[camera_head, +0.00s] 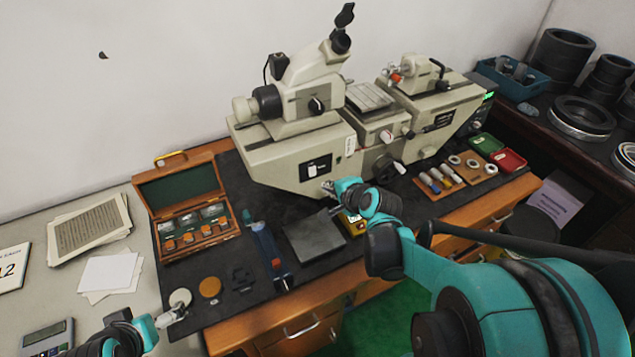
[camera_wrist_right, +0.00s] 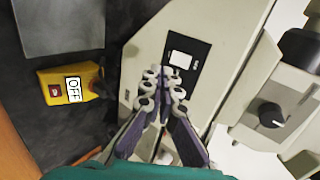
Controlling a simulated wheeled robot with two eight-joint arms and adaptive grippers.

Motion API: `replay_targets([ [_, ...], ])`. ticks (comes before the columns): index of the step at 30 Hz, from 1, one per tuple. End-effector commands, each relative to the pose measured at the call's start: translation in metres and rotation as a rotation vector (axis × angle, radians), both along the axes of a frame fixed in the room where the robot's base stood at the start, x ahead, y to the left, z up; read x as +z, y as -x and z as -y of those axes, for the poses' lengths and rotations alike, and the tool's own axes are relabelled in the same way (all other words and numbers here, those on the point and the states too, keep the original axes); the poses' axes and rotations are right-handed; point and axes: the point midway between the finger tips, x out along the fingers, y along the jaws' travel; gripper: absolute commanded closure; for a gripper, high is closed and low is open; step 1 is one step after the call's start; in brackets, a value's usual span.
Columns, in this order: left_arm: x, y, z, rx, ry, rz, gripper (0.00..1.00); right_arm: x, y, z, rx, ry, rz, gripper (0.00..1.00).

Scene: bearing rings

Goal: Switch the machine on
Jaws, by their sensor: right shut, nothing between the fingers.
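The machine (camera_head: 275,150) is a large beige bench instrument with an eyepiece on top. A black panel with a white switch (camera_head: 315,168) is on its front face; the switch also shows close up in the right wrist view (camera_wrist_right: 180,59). My right gripper (camera_head: 329,188) is shut and empty just in front of this panel. In the right wrist view its fingertips (camera_wrist_right: 164,76) overlap the panel's lower edge, and I cannot tell whether they touch it. My left gripper (camera_head: 172,316) is low at the left over the bench; its finger state is unclear.
A yellow box (camera_wrist_right: 70,86) with a red part and an OFF label sits beside the machine. A grey plate (camera_head: 314,235) lies on the dark mat in front. An open wooden case (camera_head: 183,205) stands left.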

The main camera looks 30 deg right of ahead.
Motion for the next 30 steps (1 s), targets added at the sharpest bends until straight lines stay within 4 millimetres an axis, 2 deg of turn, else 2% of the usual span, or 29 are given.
replay_targets([
  [1,-0.008,0.000,0.000,0.000,0.000,0.000,0.00,-0.011,-0.010,-0.001,0.003,0.002,0.000,1.00],
  [5,-0.016,0.000,0.000,0.000,0.000,0.000,0.00,-0.025,-0.031,-0.001,0.001,0.002,0.001,1.00],
  [12,-0.022,0.000,0.000,0.000,0.000,0.000,0.00,-0.026,-0.062,-0.001,0.001,0.001,0.000,1.00],
  [30,-0.028,0.000,0.000,0.000,0.000,0.000,0.00,-0.030,-0.076,-0.001,0.000,0.000,0.000,1.00],
])
